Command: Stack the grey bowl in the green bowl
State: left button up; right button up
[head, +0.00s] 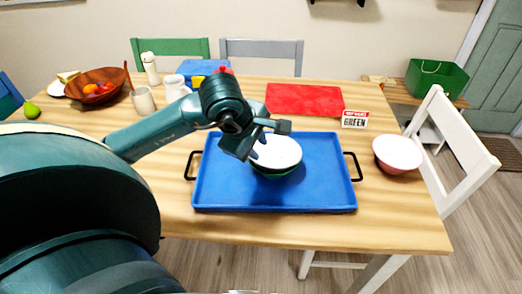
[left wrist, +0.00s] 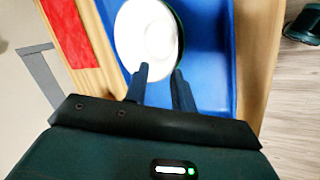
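A bowl with a white inside (head: 278,152) sits on the blue tray (head: 322,190), with a dark green bowl (head: 274,176) showing beneath its rim. It looks like the grey bowl nested in the green one, though its outer wall is mostly hidden. In the left wrist view the white inside (left wrist: 147,35) fills most of a round green-edged rim (left wrist: 181,42). My right gripper is not in view.
A pink bowl (head: 397,154) stands right of the tray. A red mat (head: 305,99) and a small sign (head: 354,119) lie behind it. A white jug (head: 175,88), a cup (head: 143,100) and a fruit bowl (head: 98,86) stand at the back left.

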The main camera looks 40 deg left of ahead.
pick_arm(q)
jog(key=v, duration=0.7)
dwell(0.4)
